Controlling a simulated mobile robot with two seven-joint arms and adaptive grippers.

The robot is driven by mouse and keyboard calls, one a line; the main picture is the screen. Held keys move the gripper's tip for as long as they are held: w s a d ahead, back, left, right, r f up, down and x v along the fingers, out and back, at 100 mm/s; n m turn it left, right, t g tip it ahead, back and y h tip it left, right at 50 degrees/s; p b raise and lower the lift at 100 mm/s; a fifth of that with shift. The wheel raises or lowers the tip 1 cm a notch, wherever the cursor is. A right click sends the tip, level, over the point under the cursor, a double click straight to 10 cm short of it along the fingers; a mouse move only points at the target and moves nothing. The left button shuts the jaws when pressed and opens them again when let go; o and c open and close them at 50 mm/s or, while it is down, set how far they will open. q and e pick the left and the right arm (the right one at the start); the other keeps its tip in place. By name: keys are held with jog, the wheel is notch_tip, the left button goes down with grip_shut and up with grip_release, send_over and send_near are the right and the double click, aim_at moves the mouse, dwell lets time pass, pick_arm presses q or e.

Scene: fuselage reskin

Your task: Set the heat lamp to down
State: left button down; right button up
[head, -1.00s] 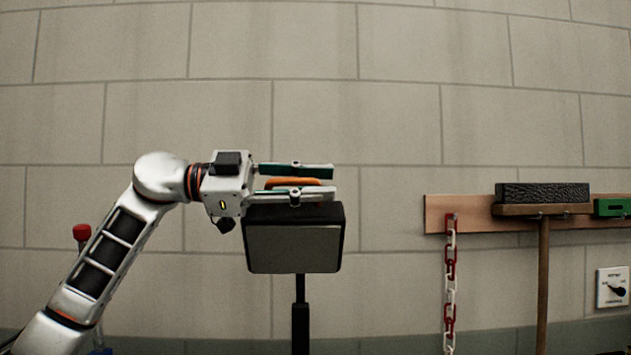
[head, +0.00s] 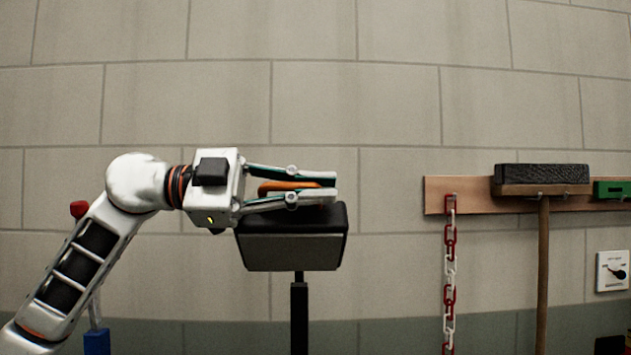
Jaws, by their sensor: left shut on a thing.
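The heat lamp (head: 290,252) stands in the middle of the head view, a dark box head on a black post (head: 299,315). Its grey front face looks short and tips downward, and its dark top shows. An orange handle (head: 272,188) is at the top of the lamp head. My left gripper (head: 333,187) reaches in from the left, level, with its two fingers around the handle, shut on it. The fingers hide part of the handle. My right gripper is not in view.
On the wall at the right is a wooden rail (head: 465,183) with a red and white chain (head: 449,270) and a broom (head: 543,260). A dial switch (head: 613,271) is at the far right. A blue object (head: 97,342) shows at lower left.

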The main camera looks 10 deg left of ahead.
pick_arm(q)
jog(key=s+d+f+m+b, duration=0.1)
jog(key=s+f+m+b, duration=0.2)
jog(key=f, duration=0.7)
jog(key=s+d+f+m+b, duration=0.1)
jog(key=s+f+m+b, duration=0.2)
jog(key=f, duration=0.7)
jog(key=shift+s+m+b, duration=0.25)
jog(key=shift+m+b, duration=0.15)
jog(key=shift+m, duration=0.3)
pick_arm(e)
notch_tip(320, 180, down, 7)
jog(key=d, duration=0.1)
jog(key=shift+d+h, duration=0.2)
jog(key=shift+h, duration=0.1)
pick_arm(q)
jog(key=shift+r, duration=0.1)
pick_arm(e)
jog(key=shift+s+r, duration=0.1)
pick_arm(q)
jog(key=c, duration=2.1)
grip_release()
jog(key=shift+c, duration=0.2)
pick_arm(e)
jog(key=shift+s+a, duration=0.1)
pick_arm(q)
jog(key=shift+a, duration=0.15)
jog(key=v, duration=1.2)
